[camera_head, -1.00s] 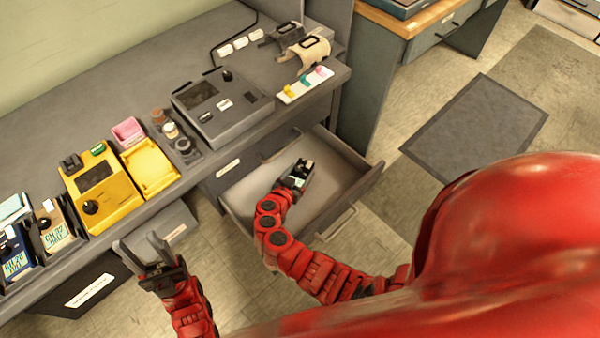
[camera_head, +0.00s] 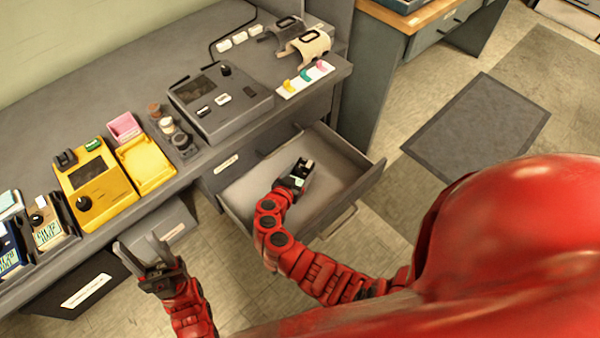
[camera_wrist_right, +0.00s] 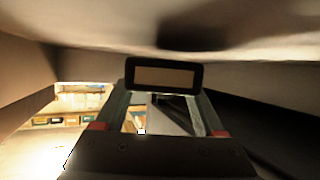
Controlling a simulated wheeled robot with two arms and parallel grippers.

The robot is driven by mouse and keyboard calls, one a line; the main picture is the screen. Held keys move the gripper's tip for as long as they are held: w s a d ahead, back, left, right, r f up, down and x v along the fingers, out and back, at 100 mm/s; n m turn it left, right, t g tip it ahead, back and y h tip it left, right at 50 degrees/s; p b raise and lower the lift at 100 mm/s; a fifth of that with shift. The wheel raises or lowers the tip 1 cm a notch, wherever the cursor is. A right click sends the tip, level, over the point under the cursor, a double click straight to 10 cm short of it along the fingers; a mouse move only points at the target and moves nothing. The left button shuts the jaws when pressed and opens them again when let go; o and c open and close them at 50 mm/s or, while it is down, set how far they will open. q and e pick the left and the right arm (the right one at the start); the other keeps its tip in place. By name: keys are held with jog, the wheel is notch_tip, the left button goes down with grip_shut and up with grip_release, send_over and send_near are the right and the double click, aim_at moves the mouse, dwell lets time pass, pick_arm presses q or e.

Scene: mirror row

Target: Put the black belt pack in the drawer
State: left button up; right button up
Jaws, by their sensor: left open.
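My right gripper (camera_head: 302,166) is low inside the open drawer (camera_head: 372,180), over its light floor. It seems shut on a small dark thing with a pale green-white label, which I take to be the black belt pack (camera_head: 299,178). In the right wrist view, a black rectangular end of it (camera_wrist_right: 165,62) spans the fingertips, close to the drawer's wall. Whether it touches the drawer floor cannot be told. My left gripper (camera_head: 146,246) is open and empty, in front of the desk at the lower left.
On the desk are a yellow device (camera_head: 95,185), a grey device (camera_head: 220,100), a pink box (camera_head: 124,127) and a beige cuff (camera_head: 303,46). A blue pack (camera_head: 10,255) and a tan pack (camera_head: 46,232) stand at far left. A dark mat (camera_head: 475,122) lies on the floor.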

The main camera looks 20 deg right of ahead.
jog(key=o, duration=0.4)
jog(key=shift+r+p, duration=0.25)
jog(key=shift+p, duration=0.1)
jog(key=shift+r+p, duration=0.8)
jog(key=shift+p, duration=0.4)
jog(key=shift+s+a+f+b, duration=0.2)
jog(key=shift+s+a+b, duration=0.3)
jog(key=shift+a+b, duration=0.1)
jog(key=v, duration=0.6)
jog(key=shift+r+b, duration=0.1)
jog(key=shift+b, duration=0.25)
jog(key=shift+d, duration=0.1)
